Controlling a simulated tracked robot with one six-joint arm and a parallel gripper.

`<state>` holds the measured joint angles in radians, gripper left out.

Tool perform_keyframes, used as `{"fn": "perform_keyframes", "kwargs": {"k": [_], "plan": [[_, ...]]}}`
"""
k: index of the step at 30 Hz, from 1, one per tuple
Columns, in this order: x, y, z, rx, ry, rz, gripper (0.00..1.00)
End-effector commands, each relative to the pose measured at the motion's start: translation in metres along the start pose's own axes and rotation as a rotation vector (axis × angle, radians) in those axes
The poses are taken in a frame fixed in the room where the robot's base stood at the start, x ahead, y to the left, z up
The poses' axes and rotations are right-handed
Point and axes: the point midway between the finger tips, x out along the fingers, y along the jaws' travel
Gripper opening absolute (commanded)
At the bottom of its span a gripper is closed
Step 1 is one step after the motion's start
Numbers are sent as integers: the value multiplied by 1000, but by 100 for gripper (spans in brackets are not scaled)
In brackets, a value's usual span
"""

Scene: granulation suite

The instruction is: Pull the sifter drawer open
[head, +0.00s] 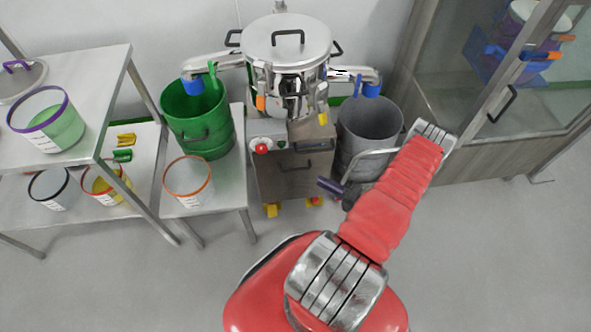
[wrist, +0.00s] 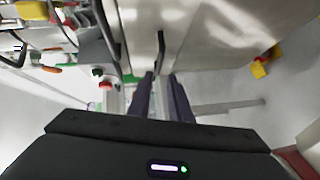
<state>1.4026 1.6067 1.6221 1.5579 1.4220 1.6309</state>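The sifter (head: 289,42) is a steel machine with a round lid, on a cabinet. The sifter drawer (head: 282,181) is the low steel front of the cabinet, with a black bar handle (head: 296,167); it looks shut. In the wrist view, a black handle (wrist: 161,46) stands out from a steel front (wrist: 205,38). My gripper (head: 322,183) is in front of the cabinet, to the right of the drawer handle. In the wrist view, my gripper's (wrist: 161,75) dark fingers are apart, with the handle's near end close to their tips. Contact cannot be told.
A red button (head: 261,148) is on the cabinet's left. A green bin (head: 198,125) and a grey bin (head: 369,135) flank the sifter. An orange-rimmed tub (head: 188,180) stands on a left bench. A glazed cabinet (head: 500,90) is at right. Floor before the drawer is clear.

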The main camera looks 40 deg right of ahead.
Motion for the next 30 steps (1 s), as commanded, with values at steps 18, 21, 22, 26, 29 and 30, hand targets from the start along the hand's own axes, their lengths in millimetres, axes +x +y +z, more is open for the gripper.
{"fn": "perform_keyframes", "kwargs": {"k": [18,21,22,26,29,30], "plan": [[39,0,-1,-3,6,-2,18],[51,0,-2,-2,6,-2,18],[55,0,-2,-2,6,-2,18],[72,0,-2,-3,6,-2,18],[85,0,-2,-4,6,-2,18],[90,0,-2,-4,6,-2,18]]}}
